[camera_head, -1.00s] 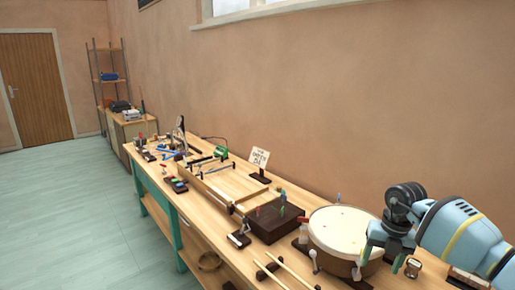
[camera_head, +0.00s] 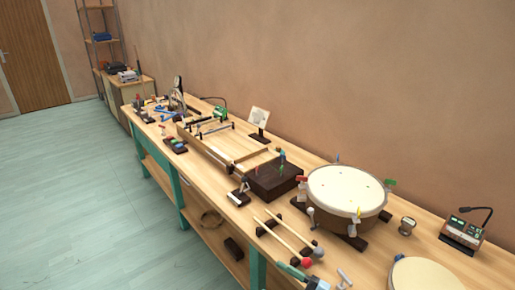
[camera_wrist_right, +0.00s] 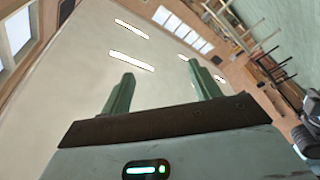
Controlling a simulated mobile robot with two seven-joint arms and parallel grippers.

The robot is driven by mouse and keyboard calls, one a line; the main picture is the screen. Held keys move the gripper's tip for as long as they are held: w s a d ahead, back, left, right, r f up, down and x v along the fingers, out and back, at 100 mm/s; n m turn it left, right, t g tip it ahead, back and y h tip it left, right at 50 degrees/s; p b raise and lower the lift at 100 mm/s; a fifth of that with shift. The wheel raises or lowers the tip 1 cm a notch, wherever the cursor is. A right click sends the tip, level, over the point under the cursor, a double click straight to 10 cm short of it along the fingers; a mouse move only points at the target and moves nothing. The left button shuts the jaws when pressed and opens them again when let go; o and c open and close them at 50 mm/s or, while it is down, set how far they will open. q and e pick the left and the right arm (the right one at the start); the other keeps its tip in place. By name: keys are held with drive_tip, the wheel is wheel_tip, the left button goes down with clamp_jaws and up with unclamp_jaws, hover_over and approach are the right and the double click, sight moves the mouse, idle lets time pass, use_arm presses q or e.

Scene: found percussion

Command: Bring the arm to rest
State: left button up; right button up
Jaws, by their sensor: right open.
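My right gripper (camera_wrist_right: 156,70) shows in the right wrist view with its two green fingers spread apart. Nothing is between them. It points up toward a pale ceiling with bright light strips, away from any table. In the head view the right arm is not clearly seen. A small teal and light-blue piece (camera_head: 316,284) shows at the bottom edge, and I cannot tell what it belongs to. My left gripper is in neither view.
The long wooden bench (camera_head: 395,262) holds a large drum (camera_head: 345,190), a dark brown box (camera_head: 272,181), two mallets and small tools. A second round drumhead (camera_head: 425,275) is at the lower right, below a small device (camera_head: 462,233). Open floor (camera_head: 80,200) lies left.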

drive_tip(key=s+d+f+m+h, duration=0.7)
drive_tip(key=s+f+m, duration=0.2)
drive_tip(key=s, duration=0.2)
drive_tip(key=s+d+f+m+g+h, duration=0.1)
drive_tip(key=s+d+f+m+h, duration=0.6)
drive_tip(key=s+d+f+m, duration=0.1)
wheel_tip(320, 180, down, 2)
drive_tip(key=s+m, duration=0.1)
drive_tip(key=s, duration=0.2)
drive_tip(key=shift+d+m, duration=0.25)
drive_tip(key=shift+m, duration=0.15)
drive_tip(key=shift+w, duration=0.1)
